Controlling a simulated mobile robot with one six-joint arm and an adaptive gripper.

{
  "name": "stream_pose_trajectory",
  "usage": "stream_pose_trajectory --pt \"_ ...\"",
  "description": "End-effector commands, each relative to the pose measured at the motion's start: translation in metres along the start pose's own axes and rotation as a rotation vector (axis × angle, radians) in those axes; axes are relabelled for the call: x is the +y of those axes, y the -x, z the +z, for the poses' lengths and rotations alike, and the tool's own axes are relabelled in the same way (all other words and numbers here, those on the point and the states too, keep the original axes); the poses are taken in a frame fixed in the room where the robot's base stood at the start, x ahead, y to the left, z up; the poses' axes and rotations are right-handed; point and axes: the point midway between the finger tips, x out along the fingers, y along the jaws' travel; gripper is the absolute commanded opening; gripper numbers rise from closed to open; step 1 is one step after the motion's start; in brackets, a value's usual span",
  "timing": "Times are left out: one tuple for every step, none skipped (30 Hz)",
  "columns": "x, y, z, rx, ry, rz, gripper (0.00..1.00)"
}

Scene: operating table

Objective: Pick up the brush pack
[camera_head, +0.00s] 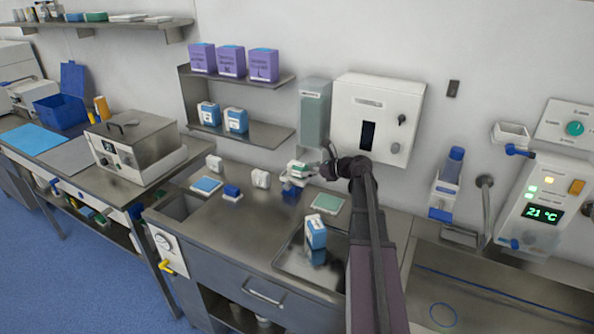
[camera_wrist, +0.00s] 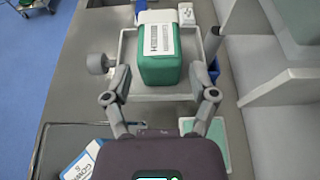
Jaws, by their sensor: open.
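A green pack with a white printed label (camera_wrist: 160,58), which I take for the brush pack, sits on a small white tray (camera_wrist: 128,50) in the wrist view. In the head view it is a small white and green shape (camera_head: 296,171) on the counter near the wall, partly hidden by my gripper. My gripper (camera_wrist: 159,74) is open, with one finger on each side of the pack's near end. I cannot tell whether the fingers touch it. My gripper also shows in the head view (camera_head: 314,170), just right of the pack.
A blue and white box (camera_head: 316,232) stands on a steel tray (camera_head: 290,262) in front. A green pad (camera_head: 328,203) lies to the right of the pack. White holders (camera_head: 261,179) and a blue item (camera_head: 232,191) stand to the left. A wall dispenser (camera_head: 314,110) hangs behind.

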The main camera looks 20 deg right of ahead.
Motion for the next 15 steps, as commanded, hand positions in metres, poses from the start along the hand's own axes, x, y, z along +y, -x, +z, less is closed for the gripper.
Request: stream_pose_trajectory --pt "0.000 -0.009 -0.003 0.001 0.001 0.003 0.74" --pt "0.000 -0.013 -0.003 0.001 0.001 0.003 0.74" --pt "0.000 -0.019 -0.003 0.001 0.001 0.003 0.74" --pt "-0.001 -0.022 -0.003 0.001 0.001 0.003 0.74" --pt "0.000 -0.027 -0.003 0.001 0.001 0.002 0.74" --pt "0.000 -0.032 -0.003 0.001 0.001 0.002 0.74" --pt "0.000 -0.035 -0.003 0.001 0.002 0.003 0.74" --pt "0.000 -0.038 -0.002 0.001 0.002 0.003 0.74" --pt "0.000 -0.041 -0.002 0.001 0.002 0.003 0.74" --pt "0.000 -0.043 -0.002 0.001 0.001 0.002 0.74" --pt "0.000 -0.045 -0.002 0.001 0.001 0.002 0.74" --pt "0.000 -0.046 -0.002 0.001 0.001 0.002 0.74" --pt "0.000 -0.047 -0.001 0.000 0.001 0.001 0.74" --pt "0.000 -0.048 -0.001 0.000 0.001 0.001 0.74" --pt "0.001 -0.048 -0.001 0.000 0.001 0.001 0.74"
